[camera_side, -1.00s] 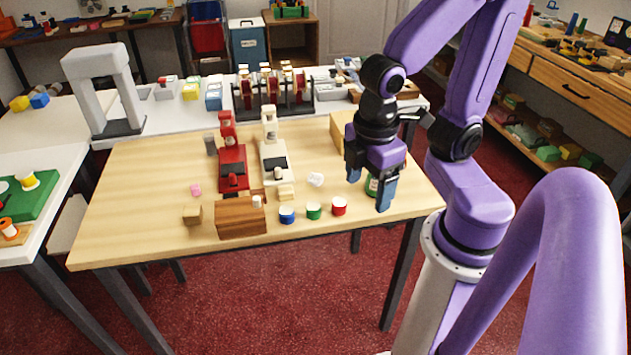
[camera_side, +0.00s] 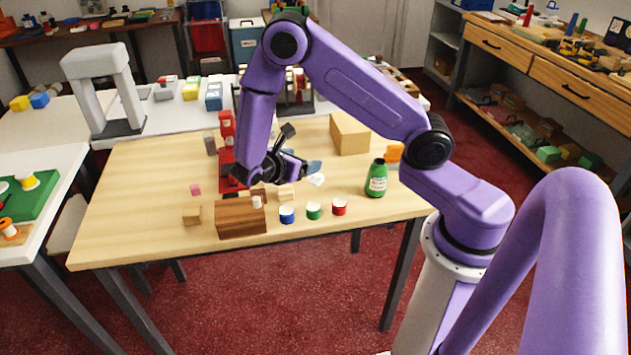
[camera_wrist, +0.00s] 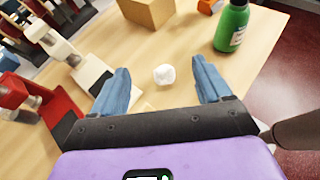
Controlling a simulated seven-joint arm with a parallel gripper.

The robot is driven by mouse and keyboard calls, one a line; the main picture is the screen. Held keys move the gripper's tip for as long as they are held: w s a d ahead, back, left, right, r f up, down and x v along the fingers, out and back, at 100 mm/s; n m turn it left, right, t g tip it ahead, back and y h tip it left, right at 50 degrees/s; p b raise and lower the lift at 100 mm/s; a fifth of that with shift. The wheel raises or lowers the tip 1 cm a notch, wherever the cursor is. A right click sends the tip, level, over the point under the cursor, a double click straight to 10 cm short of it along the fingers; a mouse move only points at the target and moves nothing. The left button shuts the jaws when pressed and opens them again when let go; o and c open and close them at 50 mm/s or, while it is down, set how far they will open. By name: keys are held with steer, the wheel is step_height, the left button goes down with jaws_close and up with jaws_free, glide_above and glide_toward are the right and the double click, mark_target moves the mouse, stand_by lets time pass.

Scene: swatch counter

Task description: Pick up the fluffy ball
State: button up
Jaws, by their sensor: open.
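A small white ball with a lumpy surface (camera_wrist: 164,75) lies on the wooden table. In the side view the white ball (camera_side: 317,180) is at the table's middle, just right of my gripper and partly covered by it. In the wrist view my gripper (camera_wrist: 160,68) is open, with its two blue fingers apart and nothing held. The ball shows between the fingers in that picture, beyond the gripper's dark base. In the side view my gripper (camera_side: 310,167) is close to the ball; its far finger is largely hidden.
A green bottle (camera_side: 377,178) and a cardboard-coloured box (camera_side: 349,133) stand to the right. Blue, green and red pots (camera_side: 313,211) line the front edge near a wooden block (camera_side: 240,217). A red machine (camera_wrist: 37,105) and a white machine (camera_wrist: 85,72) stand left.

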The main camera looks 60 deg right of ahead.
steer(key=f, duration=0.1)
glide_toward(311, 181)
steer(key=shift+n+h, duration=0.3)
steer(key=x, duration=0.4)
steer(key=shift+d, duration=0.15)
steer(key=shift+d+f, duration=0.6)
steer(key=shift+d, duration=0.15)
steer(key=shift+x, duration=2.9)
steer(key=c, duration=1)
